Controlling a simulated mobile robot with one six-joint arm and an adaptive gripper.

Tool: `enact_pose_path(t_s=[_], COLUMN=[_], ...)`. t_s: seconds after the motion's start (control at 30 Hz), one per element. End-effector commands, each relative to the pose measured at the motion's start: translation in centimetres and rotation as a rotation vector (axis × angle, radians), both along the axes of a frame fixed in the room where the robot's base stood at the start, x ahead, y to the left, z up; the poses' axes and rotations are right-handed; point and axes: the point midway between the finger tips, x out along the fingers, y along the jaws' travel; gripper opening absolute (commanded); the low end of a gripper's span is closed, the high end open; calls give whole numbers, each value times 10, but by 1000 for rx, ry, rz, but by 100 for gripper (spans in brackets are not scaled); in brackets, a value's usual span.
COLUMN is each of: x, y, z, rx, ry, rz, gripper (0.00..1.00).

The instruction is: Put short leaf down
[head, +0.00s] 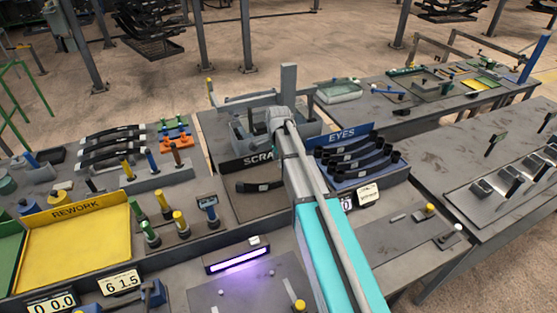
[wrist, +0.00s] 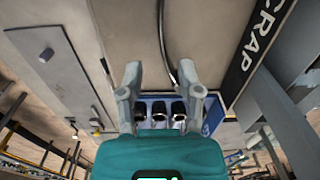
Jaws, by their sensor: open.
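A dark curved leaf (head: 260,186) with a pale tag lies in front of the SCRAP sign (head: 250,162) in the head view. A thin dark curved strip, seemingly a leaf, shows in the wrist view (wrist: 163,38) beyond the fingertips. My gripper (wrist: 160,78) is open, its two fingers well apart. I see nothing clamped between them. In the wrist view, dark leaf ends (wrist: 156,112) in a blue rack show below the fingertips. In the head view my arm hides much of the gripper area.
The blue EYES rack (head: 345,136) holds several dark leaves right of my arm. A yellow REWORK tray (head: 75,250), several upright coloured-handled tools and a purple-lit bar (head: 238,258) stand left of it. More dark leaves lie on a rack at the back left (head: 110,148).

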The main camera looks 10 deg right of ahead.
Motion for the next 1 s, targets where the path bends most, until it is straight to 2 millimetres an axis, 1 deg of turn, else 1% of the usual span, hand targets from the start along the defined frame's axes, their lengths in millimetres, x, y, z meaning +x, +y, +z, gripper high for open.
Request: enact_pose_path(t_s=[0.4, 0.57, 0.67, 0.77, 0.87, 1.0], x=[0, -9, -21, -40, -63, -99], y=[0, 0, 0, -1, -1, -2], z=[0, 0, 0, 0, 0, 0], rx=[0, -1, -3, -5, -8, -12], ry=[0, 1, 1, 3, 4, 6], rz=[1, 38, 99, 194, 317, 517], gripper=[47, 47, 47, 47, 47, 47])
